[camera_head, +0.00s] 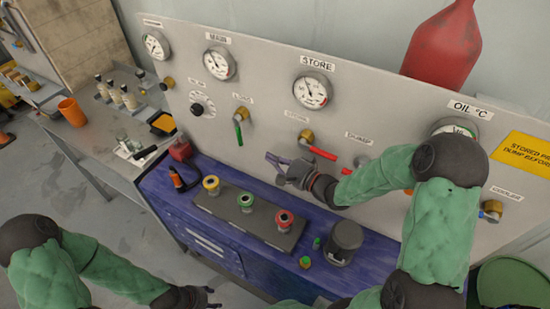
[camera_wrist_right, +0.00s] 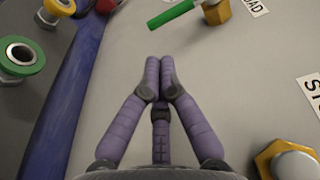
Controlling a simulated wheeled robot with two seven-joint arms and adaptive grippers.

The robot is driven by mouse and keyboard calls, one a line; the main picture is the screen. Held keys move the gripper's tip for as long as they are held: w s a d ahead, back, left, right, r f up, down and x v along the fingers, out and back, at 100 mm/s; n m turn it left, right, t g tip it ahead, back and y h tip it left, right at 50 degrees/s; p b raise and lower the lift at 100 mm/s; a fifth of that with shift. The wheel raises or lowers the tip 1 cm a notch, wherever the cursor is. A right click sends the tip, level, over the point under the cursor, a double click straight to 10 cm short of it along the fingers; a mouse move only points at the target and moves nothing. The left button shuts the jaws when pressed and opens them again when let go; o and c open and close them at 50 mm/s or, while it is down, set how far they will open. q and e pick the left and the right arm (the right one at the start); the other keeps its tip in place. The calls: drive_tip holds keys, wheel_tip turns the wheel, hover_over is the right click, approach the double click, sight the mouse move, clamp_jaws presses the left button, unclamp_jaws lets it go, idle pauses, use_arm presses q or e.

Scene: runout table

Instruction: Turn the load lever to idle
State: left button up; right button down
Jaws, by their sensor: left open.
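The load lever (camera_head: 239,132) is a green handle on a brass valve on the grey panel, left of centre in the head view. Its handle hangs downward from the brass body. In the right wrist view the green handle (camera_wrist_right: 171,14) shows at the top, beside a partly cut-off label reading "OAD". My right gripper (camera_head: 269,159) is to the lower right of the lever, apart from it. Its purple fingertips (camera_wrist_right: 159,62) are together with nothing visible between them. My left gripper (camera_head: 210,297) is open at the bottom of the head view, partly cut off, away from the panel.
A red lever (camera_head: 323,152) lies right of my right gripper on the panel. A block with yellow, green and red fittings (camera_head: 245,202) and a dark cylinder (camera_head: 344,238) stand on the blue bench (camera_head: 160,190). My right arm covers part of the panel's right side.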

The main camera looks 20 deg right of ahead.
sight(239, 132)
drive_tip(key=x, duration=1)
drive_tip(key=shift+w+b, duration=0.25)
drive_tip(key=shift+b, duration=0.05)
drive_tip(key=shift+w+a+f, duration=0.1)
drive_tip(key=shift+w+a, duration=0.25)
drive_tip(key=shift+w, duration=0.1)
